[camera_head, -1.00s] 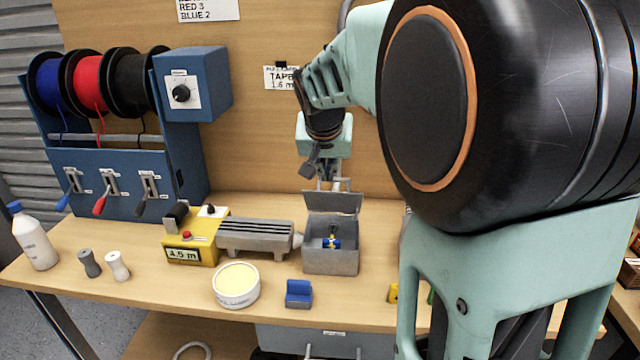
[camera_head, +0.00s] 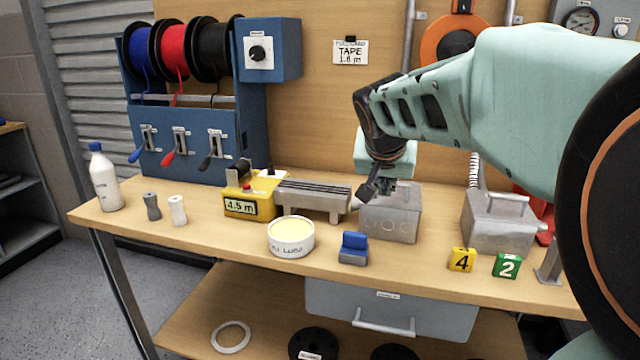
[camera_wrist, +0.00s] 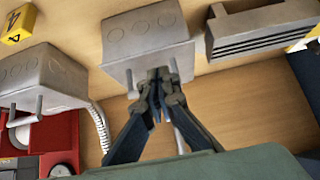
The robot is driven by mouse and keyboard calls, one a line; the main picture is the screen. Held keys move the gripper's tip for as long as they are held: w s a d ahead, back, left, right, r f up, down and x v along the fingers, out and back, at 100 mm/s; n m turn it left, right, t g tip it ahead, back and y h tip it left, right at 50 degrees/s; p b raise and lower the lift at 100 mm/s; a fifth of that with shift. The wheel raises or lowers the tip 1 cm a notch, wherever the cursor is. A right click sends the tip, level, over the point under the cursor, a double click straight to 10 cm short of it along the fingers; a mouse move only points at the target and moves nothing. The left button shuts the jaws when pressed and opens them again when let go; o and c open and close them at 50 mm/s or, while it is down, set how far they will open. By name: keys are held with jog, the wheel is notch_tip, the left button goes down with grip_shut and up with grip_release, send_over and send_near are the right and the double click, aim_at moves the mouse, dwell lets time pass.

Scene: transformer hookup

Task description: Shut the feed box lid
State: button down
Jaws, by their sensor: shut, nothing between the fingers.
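The feed box (camera_head: 392,223) is a grey metal box on the bench, right of the ribbed grey block. Its lid (camera_head: 406,192) lies down over the top, and the inside is hidden. I cannot tell whether the lid is fully flush. The box also shows in the wrist view (camera_wrist: 150,40). My gripper (camera_head: 370,192) is shut and empty, pointing down at the lid's back left area. In the wrist view its fingertips (camera_wrist: 157,78) are at the box's near edge; contact is unclear.
A second grey box (camera_head: 490,232) stands to the right, with yellow (camera_head: 462,260) and green (camera_head: 507,265) number blocks in front. A blue block (camera_head: 354,248), a round tub (camera_head: 291,238) and a yellow length counter (camera_head: 240,206) stand nearby. Bare bench lies along the front edge.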

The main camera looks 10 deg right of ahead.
aim_at(383, 206)
jog(key=shift+s+a+f+b, duration=0.15)
jog(key=shift+f+b, duration=0.35)
jog(key=shift+f, duration=0.25)
jog(key=shift+s+d+f+b, duration=0.15)
jog(key=shift+f+b, duration=0.3)
jog(key=shift+f, duration=0.25)
jog(key=shift+a+f, duration=0.1)
jog(key=shift+a, duration=0.05)
